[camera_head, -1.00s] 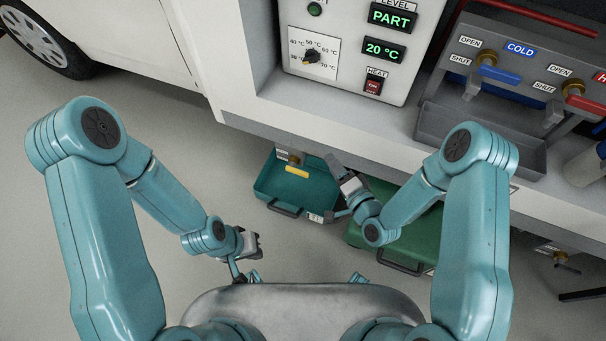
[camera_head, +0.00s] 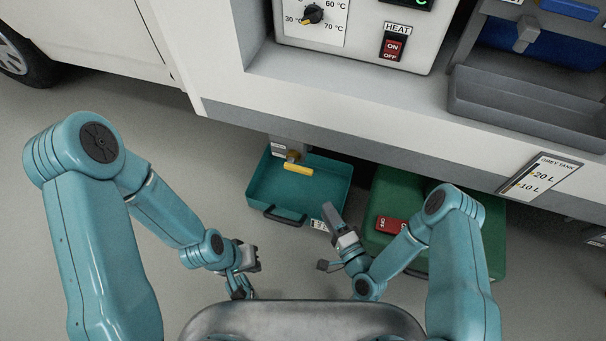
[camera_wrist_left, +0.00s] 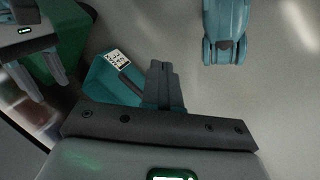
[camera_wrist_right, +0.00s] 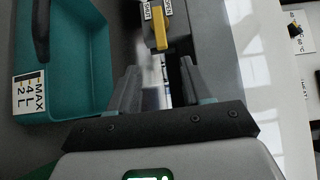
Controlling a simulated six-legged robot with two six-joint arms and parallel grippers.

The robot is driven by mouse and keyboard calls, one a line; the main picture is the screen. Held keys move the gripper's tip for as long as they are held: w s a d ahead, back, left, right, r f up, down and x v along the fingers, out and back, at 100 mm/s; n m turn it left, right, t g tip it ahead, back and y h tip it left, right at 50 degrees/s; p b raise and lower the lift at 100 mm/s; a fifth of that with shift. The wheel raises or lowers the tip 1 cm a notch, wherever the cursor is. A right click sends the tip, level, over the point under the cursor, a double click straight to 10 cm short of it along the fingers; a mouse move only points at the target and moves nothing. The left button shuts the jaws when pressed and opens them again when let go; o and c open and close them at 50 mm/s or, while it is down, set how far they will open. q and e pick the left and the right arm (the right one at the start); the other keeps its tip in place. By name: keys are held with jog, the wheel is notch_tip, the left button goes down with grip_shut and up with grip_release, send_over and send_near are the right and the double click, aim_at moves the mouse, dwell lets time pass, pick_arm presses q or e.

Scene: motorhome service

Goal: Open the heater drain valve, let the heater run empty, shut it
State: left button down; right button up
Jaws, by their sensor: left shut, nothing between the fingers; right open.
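The heater drain valve's yellow lever (camera_head: 297,168) sticks out sideways under the vehicle's skirt, above the rear of a teal tray (camera_head: 338,185). No water stream shows, and the tray's visible floor looks bare. In the right wrist view the lever (camera_wrist_right: 160,28) lies ahead of the fingers between two small labels; the right one reads OPEN. My right gripper (camera_head: 326,237) is open and empty, in front of the tray's right corner and apart from the lever. My left gripper (camera_head: 241,288) is shut and empty, low and left; its closed fingers (camera_wrist_left: 163,85) show in the left wrist view.
The heater panel has a temperature dial (camera_head: 312,13) and a HEAT switch (camera_head: 394,46). A green case (camera_head: 485,240) with a red tag (camera_head: 390,225) stands right of the tray. A grey trough (camera_head: 530,108) and grey tank gauge (camera_head: 540,177) are further right. Floor at left is clear.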

aim_at(305, 174)
jog(key=b+x, duration=0.4)
jog(key=x, duration=1)
jog(key=shift+w+a+f, duration=0.1)
jog(key=shift+w+a, duration=0.05)
jog(key=shift+w, duration=0.15)
pick_arm(q)
jog(key=shift+t, duration=0.4)
jog(key=shift+w+a+f+b, duration=0.1)
jog(key=shift+w+f, duration=0.2)
jog(key=shift+f, duration=0.5)
jog(key=shift+w+a+f+b, duration=0.1)
jog(key=shift+w+f, duration=0.25)
jog(key=shift+f, duration=0.4)
jog(key=shift+w+a+f+b, duration=0.1)
jog(key=shift+w+f, duration=0.2)
jog(key=shift+f, duration=0.5)
pick_arm(e)
jog(key=shift+x, duration=0.8)
grip_shut()
